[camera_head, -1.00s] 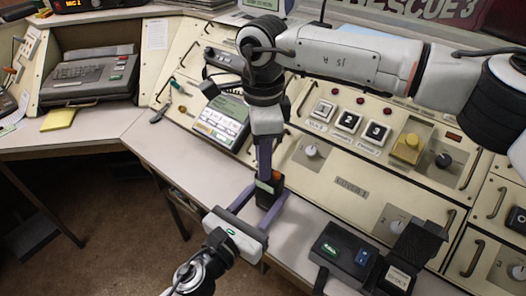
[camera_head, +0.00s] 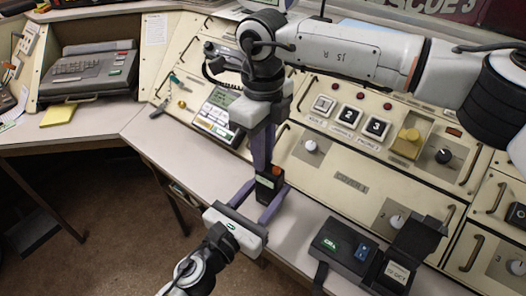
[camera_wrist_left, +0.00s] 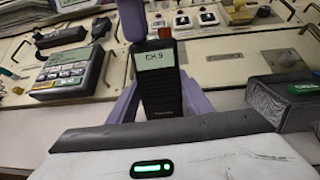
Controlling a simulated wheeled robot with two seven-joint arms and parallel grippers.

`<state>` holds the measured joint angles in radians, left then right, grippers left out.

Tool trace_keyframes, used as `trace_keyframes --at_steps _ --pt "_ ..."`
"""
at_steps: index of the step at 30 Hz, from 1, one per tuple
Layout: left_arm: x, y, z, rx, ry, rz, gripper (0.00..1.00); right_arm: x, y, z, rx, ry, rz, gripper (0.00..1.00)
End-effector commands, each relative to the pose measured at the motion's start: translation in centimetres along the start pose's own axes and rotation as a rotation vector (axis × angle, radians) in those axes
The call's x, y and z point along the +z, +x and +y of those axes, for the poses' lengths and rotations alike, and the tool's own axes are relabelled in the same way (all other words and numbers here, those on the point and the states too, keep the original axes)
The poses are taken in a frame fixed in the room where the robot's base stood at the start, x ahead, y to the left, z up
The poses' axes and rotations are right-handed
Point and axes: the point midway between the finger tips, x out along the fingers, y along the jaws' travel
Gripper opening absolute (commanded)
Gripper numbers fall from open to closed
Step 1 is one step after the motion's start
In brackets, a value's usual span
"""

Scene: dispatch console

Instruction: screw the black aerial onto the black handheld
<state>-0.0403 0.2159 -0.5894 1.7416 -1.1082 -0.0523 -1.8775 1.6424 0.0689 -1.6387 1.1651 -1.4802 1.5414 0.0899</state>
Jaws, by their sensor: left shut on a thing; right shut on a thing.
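The black handheld (camera_head: 268,184) is upright between the purple fingers of my left gripper (camera_head: 272,188), which is shut on it. In the left wrist view the handheld (camera_wrist_left: 160,92) faces me, with a lit screen reading "CH.9" and an orange knob (camera_wrist_left: 165,32) on top. My right gripper (camera_head: 263,158) points straight down from above, its purple fingertips at the handheld's top, beside the orange knob. It also shows at the top of the left wrist view (camera_wrist_left: 134,24). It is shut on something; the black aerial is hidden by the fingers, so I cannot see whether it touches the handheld.
A grey keypad unit (camera_head: 218,112) stands on the console to the left of my right gripper. A black box with a green display (camera_head: 342,243) stands on the desk at right. Sloping console panels with handles (camera_head: 345,178) rise behind. The desk (camera_head: 165,142) at left is mostly clear.

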Motion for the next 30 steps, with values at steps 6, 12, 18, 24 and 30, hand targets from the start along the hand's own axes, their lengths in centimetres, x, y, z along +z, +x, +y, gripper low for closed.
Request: trace_keyframes --at_steps 6,12,18,24,30 --pt "0.1 0.0 0.0 0.0 0.0 -0.001 0.0 0.0 0.0 0.0 0.001 -0.003 0.0 0.36" --pt "0.1 0.0 0.0 0.0 0.0 -0.001 0.0 0.0 0.0 0.0 0.0 -0.004 0.0 0.36" --pt "0.1 0.0 0.0 0.0 0.0 -0.001 0.0 0.1 -0.9 0.0 -0.001 -0.004 -0.001 0.36" --pt "0.1 0.0 0.0 0.0 0.0 -0.001 0.0 0.1 -4.8 -0.1 -0.003 -0.003 -0.003 0.36" --pt "0.1 0.0 0.0 0.0 0.0 -0.001 0.0 0.1 -8.9 0.0 -0.002 -0.004 -0.003 0.36"
